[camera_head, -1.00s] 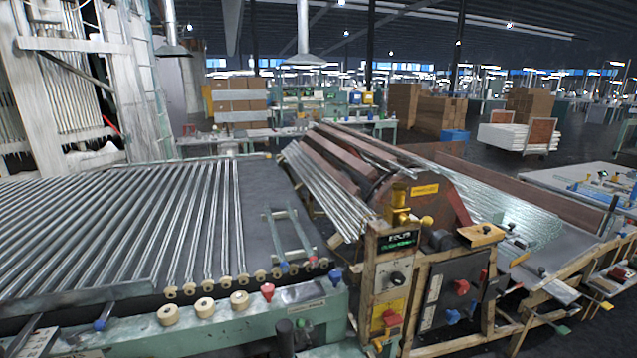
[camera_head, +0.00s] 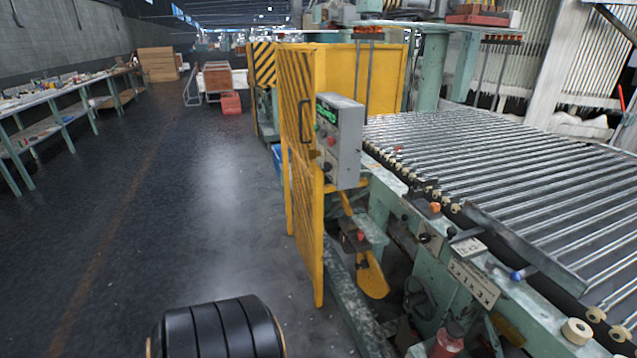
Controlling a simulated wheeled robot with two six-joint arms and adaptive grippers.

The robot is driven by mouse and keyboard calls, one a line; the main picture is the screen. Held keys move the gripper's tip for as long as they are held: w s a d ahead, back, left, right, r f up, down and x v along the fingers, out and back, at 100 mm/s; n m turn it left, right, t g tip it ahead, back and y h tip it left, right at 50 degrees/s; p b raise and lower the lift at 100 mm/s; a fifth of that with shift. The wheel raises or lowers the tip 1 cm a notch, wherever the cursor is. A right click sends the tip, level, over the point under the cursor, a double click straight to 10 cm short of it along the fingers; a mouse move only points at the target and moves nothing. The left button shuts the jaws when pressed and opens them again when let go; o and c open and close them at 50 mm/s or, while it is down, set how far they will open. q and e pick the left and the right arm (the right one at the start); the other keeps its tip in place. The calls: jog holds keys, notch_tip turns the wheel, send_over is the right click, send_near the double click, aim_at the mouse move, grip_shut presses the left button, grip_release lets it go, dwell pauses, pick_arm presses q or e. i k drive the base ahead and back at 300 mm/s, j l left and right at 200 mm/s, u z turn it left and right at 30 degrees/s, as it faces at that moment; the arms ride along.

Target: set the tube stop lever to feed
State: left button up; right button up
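Further along the edge are an orange knob (camera_head: 435,208) and a small handled box (camera_head: 430,238). A labelled plate (camera_head: 472,284) is on the machine's side. I cannot read it, and I cannot tell which lever is the tube stop. Neither of my grippers is in view.
A yellow guard panel (camera_head: 300,170) and a grey control box with a green display (camera_head: 340,140) stand at the machine's end. The dark floor (camera_head: 190,200) to the left is open. A long workbench (camera_head: 60,100) runs along the left wall.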

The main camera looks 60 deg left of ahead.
aim_at(402, 222)
jog(key=u, duration=1.3)
jog(key=i+j, duration=0.3)
jog(key=j+u, duration=0.05)
jog(key=j, duration=0.05)
